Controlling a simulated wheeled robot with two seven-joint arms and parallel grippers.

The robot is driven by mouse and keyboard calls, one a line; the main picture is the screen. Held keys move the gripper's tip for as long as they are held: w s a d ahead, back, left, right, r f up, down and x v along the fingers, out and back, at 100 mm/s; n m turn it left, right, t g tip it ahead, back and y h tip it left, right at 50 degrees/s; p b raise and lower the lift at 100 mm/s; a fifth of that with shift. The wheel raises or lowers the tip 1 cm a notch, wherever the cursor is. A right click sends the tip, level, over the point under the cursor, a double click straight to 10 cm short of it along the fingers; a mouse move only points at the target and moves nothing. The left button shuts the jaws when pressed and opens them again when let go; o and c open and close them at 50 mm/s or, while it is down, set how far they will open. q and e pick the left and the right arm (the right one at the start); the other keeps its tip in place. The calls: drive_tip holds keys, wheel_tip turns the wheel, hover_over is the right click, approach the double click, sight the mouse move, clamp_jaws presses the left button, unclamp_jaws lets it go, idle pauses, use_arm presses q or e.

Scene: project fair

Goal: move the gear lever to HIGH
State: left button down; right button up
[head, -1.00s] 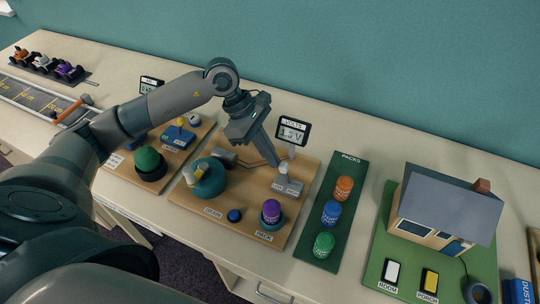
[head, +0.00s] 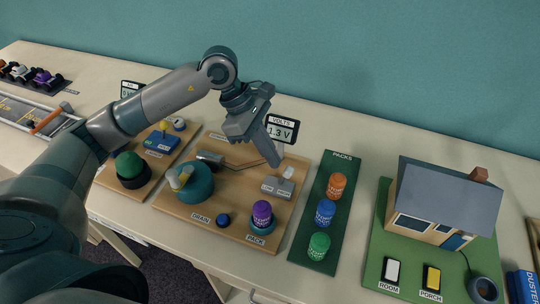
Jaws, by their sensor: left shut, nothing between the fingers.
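The gear lever is a short lever with a pale tip (head: 288,172) on a small grey box (head: 279,188) at the right of the wooden board. The box carries two small labels, seemingly LOW at left and HIGH at right. The lever leans to the right, over the HIGH side. My left gripper (head: 274,161) is shut and empty, its fingertips just left of and above the lever tip. I cannot tell whether they touch it. My right gripper is not in view.
A volts display (head: 282,130) stands right behind my gripper. A teal drum (head: 196,183) and a purple pack (head: 262,212) share the wooden board. A green packs tray (head: 337,168) and a model house (head: 440,205) lie to the right.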

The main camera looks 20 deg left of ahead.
use_arm(q)
drive_tip(key=shift+r, duration=0.1)
drive_tip(key=shift+r, duration=0.65)
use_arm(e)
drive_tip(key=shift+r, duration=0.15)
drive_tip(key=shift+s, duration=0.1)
